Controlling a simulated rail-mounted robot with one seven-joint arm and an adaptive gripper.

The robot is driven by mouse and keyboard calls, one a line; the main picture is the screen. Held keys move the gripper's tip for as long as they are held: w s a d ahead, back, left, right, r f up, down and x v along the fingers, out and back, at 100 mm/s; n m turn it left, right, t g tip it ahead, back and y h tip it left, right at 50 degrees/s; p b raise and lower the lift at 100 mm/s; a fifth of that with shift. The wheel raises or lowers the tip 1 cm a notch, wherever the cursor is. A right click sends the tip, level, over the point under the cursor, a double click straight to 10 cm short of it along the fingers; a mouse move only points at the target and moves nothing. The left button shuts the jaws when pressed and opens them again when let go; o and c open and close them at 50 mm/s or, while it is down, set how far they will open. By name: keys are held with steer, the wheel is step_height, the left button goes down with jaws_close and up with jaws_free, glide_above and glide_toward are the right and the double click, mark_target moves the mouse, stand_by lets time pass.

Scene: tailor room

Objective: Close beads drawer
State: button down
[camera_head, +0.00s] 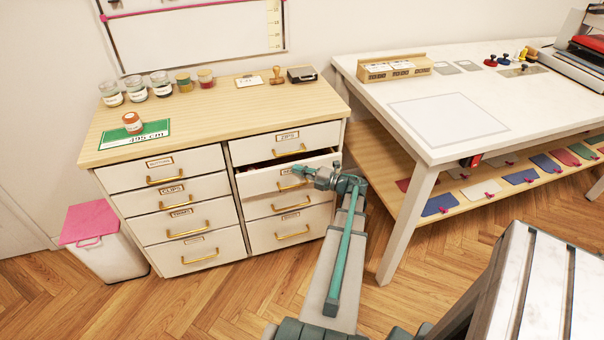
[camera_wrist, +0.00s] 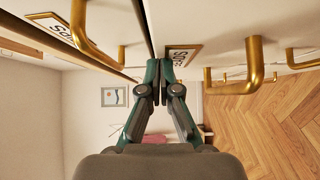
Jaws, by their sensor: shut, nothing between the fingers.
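The white drawer (camera_head: 262,182) is second from the top in the cabinet's right column. It stands out a little, with a dark gap above its front. Its label is partly covered by my gripper, so I cannot read it fully. It has a brass handle (camera_head: 293,186). My gripper (camera_head: 298,169) is in front of this drawer's upper part, over the label. In the wrist view my gripper (camera_wrist: 160,72) has its fingers together and empty, close to the drawer's label (camera_wrist: 181,57). I cannot tell whether the fingertips touch the front.
The drawer labelled zips (camera_head: 288,140) above looks shut, as do the other drawers. Jars (camera_head: 160,84) stand on the cabinet top (camera_head: 215,105). A white table (camera_head: 450,120) stands to the right, its leg (camera_head: 408,230) near my arm. A pink-lidded bin (camera_head: 98,240) stands at left.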

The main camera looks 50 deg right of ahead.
mark_target(296, 162)
steer(key=shift+d, duration=0.1)
steer(key=w+d, duration=0.2)
steer(key=w, duration=0.1)
steer(key=shift+d+f, duration=0.1)
steer(key=shift+w+d+b, duration=0.25)
steer(key=shift+w+b, duration=0.05)
steer(key=shift+w, duration=0.05)
steer(key=shift+d+r, duration=0.1)
steer(key=shift+r, duration=0.15)
